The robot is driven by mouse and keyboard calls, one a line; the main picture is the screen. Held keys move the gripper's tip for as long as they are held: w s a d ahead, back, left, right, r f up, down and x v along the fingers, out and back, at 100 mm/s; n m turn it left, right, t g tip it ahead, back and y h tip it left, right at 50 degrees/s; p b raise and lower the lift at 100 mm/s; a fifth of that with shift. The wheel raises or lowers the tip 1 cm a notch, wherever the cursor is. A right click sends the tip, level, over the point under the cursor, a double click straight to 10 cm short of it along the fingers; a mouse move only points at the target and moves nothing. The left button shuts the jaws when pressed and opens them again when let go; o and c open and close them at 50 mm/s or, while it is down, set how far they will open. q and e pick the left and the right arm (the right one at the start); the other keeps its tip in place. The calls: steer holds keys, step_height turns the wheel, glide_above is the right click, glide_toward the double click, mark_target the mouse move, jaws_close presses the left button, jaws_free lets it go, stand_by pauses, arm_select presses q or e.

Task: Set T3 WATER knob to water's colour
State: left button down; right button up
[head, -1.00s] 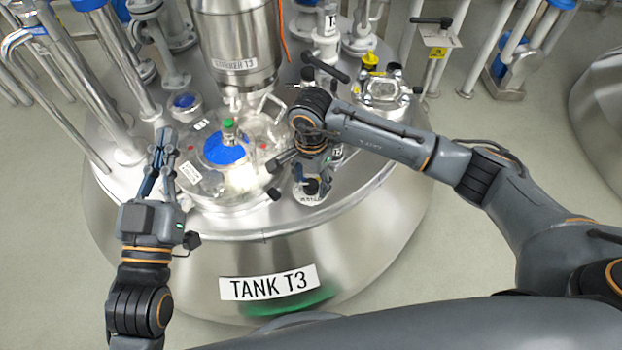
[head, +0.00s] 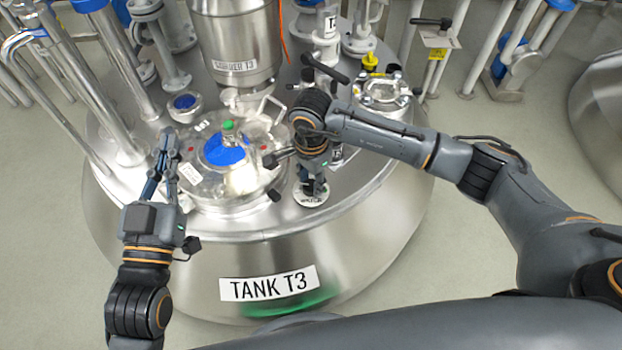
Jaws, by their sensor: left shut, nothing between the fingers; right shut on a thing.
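The steel tank (head: 372,245) has a "TANK T3" label on its front. On its lid, right of the round glass cover, is a pale round plate (head: 311,199) with small lettering, too blurred to read surely. My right gripper (head: 313,188) points down over this plate. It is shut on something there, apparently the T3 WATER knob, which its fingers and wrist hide. The knob's pointer and setting cannot be made out. My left gripper (head: 163,148) is shut and empty, above the lid's left side, left of the glass cover.
The round glass cover (head: 245,192) shows a blue shape with a green top. A steel vessel (head: 240,40) stands behind it. Pipes and valves crowd the lid's back and left. A small clamped port (head: 385,90) lies right of my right wrist. The lid's front right is clear.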

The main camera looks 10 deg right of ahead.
mark_target(311, 185)
steer(key=m, duration=0.3)
steer(key=shift+r+m+p, duration=0.1)
steer(key=shift+m+p, duration=0.2)
steer(key=shift+m, duration=0.9)
steer(key=shift+m+p, duration=0.45)
steer(key=shift+m, duration=0.65)
arm_select(q)
step_height(311, 185, down, 9)
steer(key=a+g+y, duration=0.1)
steer(key=g, duration=0.4)
steer(key=shift+s+a+g+y, duration=0.3)
steer(key=shift+s+y, duration=0.1)
steer(key=shift+s, duration=0.05)
arm_select(e)
steer(key=shift+m, duration=1.1)
steer(key=o, duration=1.2)
steer(key=shift+c, duration=0.2)
step_height(311, 185, up, 12)
